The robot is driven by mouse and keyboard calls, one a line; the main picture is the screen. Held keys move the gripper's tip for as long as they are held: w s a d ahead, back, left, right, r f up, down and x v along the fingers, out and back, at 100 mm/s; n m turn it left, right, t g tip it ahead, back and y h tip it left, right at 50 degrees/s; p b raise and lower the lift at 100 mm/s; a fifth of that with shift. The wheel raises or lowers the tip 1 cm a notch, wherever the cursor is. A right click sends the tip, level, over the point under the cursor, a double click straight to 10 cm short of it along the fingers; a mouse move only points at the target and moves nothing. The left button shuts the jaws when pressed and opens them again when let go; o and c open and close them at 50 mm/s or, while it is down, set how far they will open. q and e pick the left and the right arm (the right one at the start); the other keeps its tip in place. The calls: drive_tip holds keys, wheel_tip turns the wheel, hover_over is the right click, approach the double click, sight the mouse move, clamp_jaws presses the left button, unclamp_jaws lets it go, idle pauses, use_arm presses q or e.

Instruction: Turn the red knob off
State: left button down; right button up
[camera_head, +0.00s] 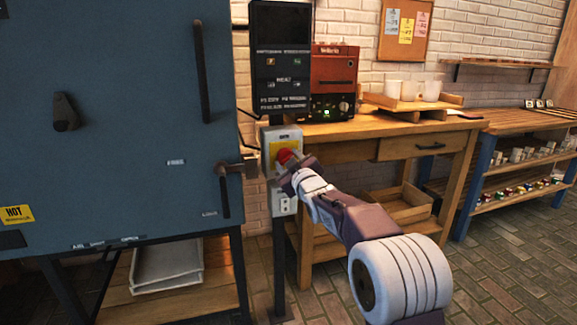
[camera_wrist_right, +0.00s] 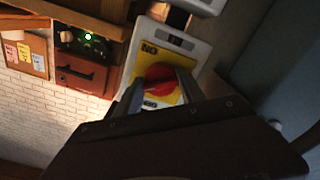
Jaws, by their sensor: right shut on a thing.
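The red knob (camera_head: 284,156) sits on a yellow plate on a pale switch box (camera_head: 292,133), mounted on a dark post beside the blue kiln. In the right wrist view the red knob (camera_wrist_right: 159,76) lies between my fingers, and the yellow plate (camera_wrist_right: 160,50) carries dark lettering that appears upside down. My right gripper (camera_head: 286,166) is at the switch box, shut on the knob; its fingers also show in the right wrist view (camera_wrist_right: 158,88). The fingers cover part of the knob and the lower label. My left gripper is not in view.
The large blue kiln (camera_head: 120,110) with handles fills the left. A wooden table (camera_head: 400,130) to the right carries a red machine (camera_head: 334,80) and a tray with white cups (camera_head: 412,90). Shelves stand at the far right. The brick floor at front right is clear.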

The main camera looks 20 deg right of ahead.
drive_tip(key=n+b, duration=0.3)
drive_tip(key=n, duration=0.3)
drive_tip(key=shift+f, duration=0.15)
drive_tip(key=shift+n+b, duration=1.05)
drive_tip(key=shift+n, duration=1.45)
drive_tip(key=o, duration=1.3)
drive_tip(key=shift+r, duration=0.2)
drive_tip(key=shift+o, duration=0.2)
